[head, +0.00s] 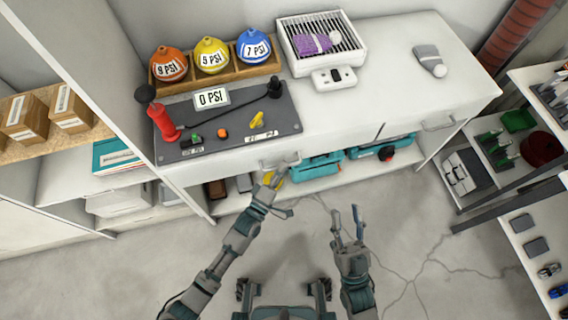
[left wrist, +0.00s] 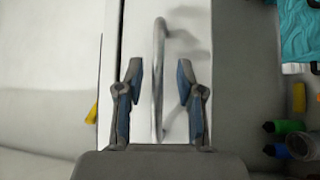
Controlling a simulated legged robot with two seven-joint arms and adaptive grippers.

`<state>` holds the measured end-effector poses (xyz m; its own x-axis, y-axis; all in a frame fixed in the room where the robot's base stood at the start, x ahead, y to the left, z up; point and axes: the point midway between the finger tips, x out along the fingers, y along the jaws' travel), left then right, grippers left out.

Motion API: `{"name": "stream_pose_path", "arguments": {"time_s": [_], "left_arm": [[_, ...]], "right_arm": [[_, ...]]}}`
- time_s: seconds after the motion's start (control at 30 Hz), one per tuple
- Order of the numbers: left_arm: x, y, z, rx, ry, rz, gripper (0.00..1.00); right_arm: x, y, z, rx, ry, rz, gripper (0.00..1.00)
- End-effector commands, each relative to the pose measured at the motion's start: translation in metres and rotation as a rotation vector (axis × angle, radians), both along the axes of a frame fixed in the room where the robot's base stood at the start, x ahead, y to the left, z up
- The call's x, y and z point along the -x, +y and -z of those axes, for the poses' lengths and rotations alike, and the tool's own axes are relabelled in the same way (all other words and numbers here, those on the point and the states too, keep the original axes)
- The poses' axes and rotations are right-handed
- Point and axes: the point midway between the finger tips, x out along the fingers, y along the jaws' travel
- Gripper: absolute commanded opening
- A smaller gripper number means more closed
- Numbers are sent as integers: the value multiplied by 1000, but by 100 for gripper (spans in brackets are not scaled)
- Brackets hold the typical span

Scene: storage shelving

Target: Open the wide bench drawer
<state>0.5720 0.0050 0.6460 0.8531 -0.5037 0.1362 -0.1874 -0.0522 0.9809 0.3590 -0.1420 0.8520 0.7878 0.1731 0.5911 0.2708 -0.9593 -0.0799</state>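The wide bench drawer (head: 236,164) is the long white front under the left part of the bench top, and it looks closed. Its metal bar handle (head: 281,162) shows on the front. In the left wrist view the handle (left wrist: 159,75) runs between the two fingers, with a gap on each side. My left gripper (head: 274,178) is at the handle, and in the left wrist view the gripper (left wrist: 159,80) is open around the bar. My right gripper (head: 346,218) is open and empty over the floor, in front of the bench and apart from it.
A control panel (head: 225,130) with a red lever and knobs sits on the bench above the drawer. A narrower drawer with its own handle (head: 438,122) is at the right. Teal cases (head: 318,168) stand on the lower shelf. The floor in front is clear.

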Motion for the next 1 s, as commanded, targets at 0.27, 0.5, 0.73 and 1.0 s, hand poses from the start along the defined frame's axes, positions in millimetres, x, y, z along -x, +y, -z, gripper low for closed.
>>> {"name": "stream_pose_path", "arguments": {"time_s": [0.27, 0.5, 0.73, 1.0], "left_arm": [[-13, -7, -2, 1, 1, 0, 37], [-13, -8, -2, 0, 0, 0, 25], [-13, -8, -2, 0, 1, 0, 0], [-9, -9, -1, -1, 3, 1, 0]], "right_arm": [[6, -1, -5, -18, -54, 1, 40], [5, -1, -5, -19, -52, 1, 40], [4, -1, -4, -19, -51, 1, 40], [3, -1, -5, -15, -43, 0, 40]]}}
